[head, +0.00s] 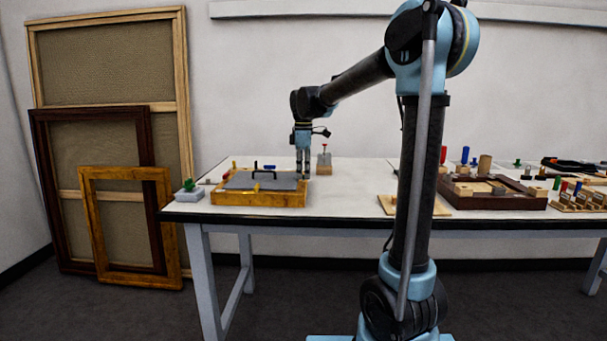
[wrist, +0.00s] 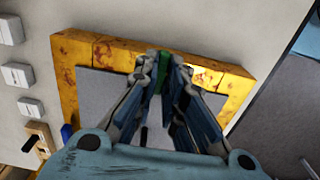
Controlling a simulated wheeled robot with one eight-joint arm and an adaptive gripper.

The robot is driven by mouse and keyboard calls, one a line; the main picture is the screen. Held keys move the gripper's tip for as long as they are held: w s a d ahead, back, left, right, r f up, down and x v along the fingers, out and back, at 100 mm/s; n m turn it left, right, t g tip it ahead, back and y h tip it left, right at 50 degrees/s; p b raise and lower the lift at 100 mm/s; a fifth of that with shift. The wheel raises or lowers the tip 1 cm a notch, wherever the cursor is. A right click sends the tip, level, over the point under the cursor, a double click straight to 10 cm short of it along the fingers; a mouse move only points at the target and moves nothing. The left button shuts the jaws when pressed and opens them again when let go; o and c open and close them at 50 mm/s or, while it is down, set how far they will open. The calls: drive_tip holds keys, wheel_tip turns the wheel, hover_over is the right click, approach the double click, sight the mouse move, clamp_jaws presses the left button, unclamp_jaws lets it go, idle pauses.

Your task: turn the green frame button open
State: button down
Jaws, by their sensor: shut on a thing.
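The gilt frame (head: 260,199) lies on the table with a grey board (head: 240,182) in it. In the wrist view the gilt frame (wrist: 75,50) runs across the top, with the grey board (wrist: 102,90) inside it. My gripper (head: 302,172) points down at the frame's right end in the head view. In the wrist view my gripper (wrist: 168,62) is closed around the green frame button (wrist: 163,80) at the frame's inner edge. The fingers hide most of the button, so its angle is hard to tell. I cannot make the button out in the head view.
A blue piece (wrist: 67,132) shows at the left in the wrist view. A pale block with a green knob (head: 189,190) sits left of the frame. Several pale blocks (wrist: 17,75) lie beside the frame. A red-handled item (head: 324,160) stands behind.

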drive_tip(key=m, duration=0.5)
drive_tip(key=shift+w+m, duration=0.15)
drive_tip(key=shift+m, duration=0.25)
drive_tip(key=m, duration=1.2)
idle(0.4)
drive_tip(key=c, duration=1.7)
unclamp_jaws()
drive_tip(key=shift+r, duration=0.15)
